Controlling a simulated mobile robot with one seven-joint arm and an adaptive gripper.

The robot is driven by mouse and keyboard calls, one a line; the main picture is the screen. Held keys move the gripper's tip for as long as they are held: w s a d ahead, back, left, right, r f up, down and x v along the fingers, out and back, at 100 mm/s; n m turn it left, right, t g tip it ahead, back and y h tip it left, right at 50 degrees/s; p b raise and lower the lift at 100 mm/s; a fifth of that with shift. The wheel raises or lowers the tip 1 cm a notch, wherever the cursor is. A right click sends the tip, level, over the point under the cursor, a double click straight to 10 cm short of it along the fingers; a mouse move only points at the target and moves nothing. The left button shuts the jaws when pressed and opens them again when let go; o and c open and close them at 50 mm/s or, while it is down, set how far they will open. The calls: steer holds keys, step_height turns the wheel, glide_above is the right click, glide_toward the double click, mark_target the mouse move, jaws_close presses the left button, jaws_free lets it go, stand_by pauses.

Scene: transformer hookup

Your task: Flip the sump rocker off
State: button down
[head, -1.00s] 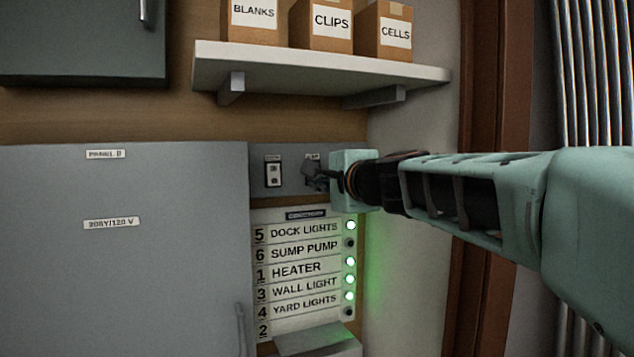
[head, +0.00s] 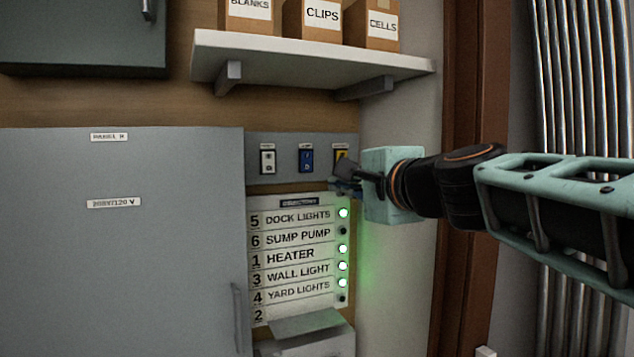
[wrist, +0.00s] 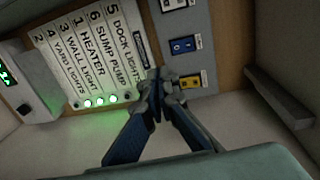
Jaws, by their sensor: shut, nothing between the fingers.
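A grey switch strip holds three rockers in a row: a white one (head: 267,161), a blue one (head: 306,160) and a yellow one (head: 341,156). Their small labels are too blurred to read, so I cannot tell which is the sump rocker. In the wrist view the blue rocker (wrist: 184,45) and yellow rocker (wrist: 191,82) show side by side. My gripper (head: 346,184) is shut and empty, its tips close to the yellow rocker and partly covering it in the head view. In the wrist view my fingertips (wrist: 159,78) are beside the yellow rocker; contact is unclear.
A directory (head: 297,262) below lists circuits with indicator lights; the sump pump row's light (head: 342,230) is dark, dock lights' is green. A grey panel door (head: 120,270) stands left. A shelf (head: 300,60) with boxes overhangs above. A side wall (head: 400,280) closes the right.

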steer(key=shift+s+d, duration=0.1)
steer(key=shift+s, duration=0.1)
steer(key=shift+f, duration=0.1)
steer(key=s+d+f+n+g+h+p, duration=0.3)
steer(key=s+f+n, duration=0.3)
steer(key=s+f, duration=0.6)
steer(key=s+d+f+n+g+h+p, duration=0.3)
steer(key=s+d+f+n+g+p, duration=0.1)
steer(key=s+f, duration=0.8)
step_height(320, 180, down, 2)
steer(key=d+n+g, duration=0.1)
steer(key=n+g, duration=0.1)
steer(key=n, duration=0.1)
steer(key=shift+s+n+g, duration=0.3)
steer(key=shift+s, duration=0.05)
